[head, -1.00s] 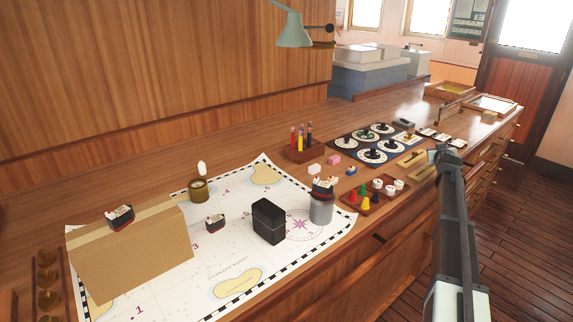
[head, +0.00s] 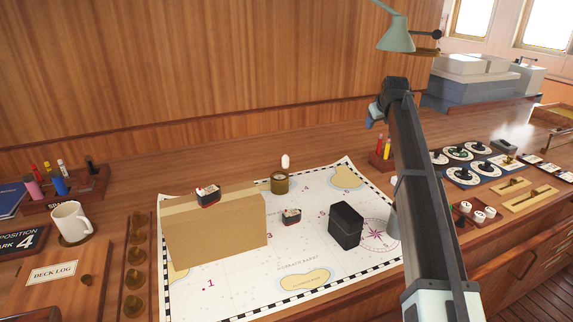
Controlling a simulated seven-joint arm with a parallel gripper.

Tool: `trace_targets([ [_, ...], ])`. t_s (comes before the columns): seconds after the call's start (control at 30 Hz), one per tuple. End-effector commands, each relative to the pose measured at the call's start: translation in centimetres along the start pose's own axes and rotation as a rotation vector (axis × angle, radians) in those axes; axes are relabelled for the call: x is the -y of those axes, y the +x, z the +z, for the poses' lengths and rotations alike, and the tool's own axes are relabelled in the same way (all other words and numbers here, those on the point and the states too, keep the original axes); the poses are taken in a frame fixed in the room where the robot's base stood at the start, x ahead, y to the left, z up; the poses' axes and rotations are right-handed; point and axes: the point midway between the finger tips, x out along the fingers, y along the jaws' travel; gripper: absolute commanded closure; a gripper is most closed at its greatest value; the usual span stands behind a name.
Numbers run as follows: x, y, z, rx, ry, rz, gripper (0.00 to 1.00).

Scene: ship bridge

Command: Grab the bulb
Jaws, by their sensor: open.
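A small white bulb-shaped thing (head: 285,161) shows upright just above a brass cup (head: 279,184) at the back edge of the chart. I cannot tell what holds it up. My gripper (head: 371,121) is at the far end of my raised arm, high and to the right of the bulb, well apart from it. It is open, with nothing visible in it. The fingers are small and partly hidden by the arm.
On the chart (head: 235,292) stand a cardboard box (head: 215,230) with a little ship on top, another little ship (head: 291,216) and a black box (head: 345,225). A green lamp (head: 395,35) hangs behind my gripper. My arm hides part of the right side.

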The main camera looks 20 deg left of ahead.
Motion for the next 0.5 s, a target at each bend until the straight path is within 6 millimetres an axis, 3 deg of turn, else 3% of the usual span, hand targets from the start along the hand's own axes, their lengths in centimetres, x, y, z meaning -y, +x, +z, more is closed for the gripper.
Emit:
trace_targets([
  [0.03,3.4,-0.4,-1.7,0.024,-0.043,-0.044,0.40],
  [0.1,7.9,-0.7,-2.8,0.066,-0.116,-0.123,0.40],
  [0.3,20.6,-0.8,-3.9,0.153,-0.398,-0.414,0.40],
  [0.4,24.9,-1.3,-4.0,0.168,-0.506,-0.524,0.40],
  [0.5,27.2,-1.8,-3.9,0.172,-0.571,-0.592,0.40],
])
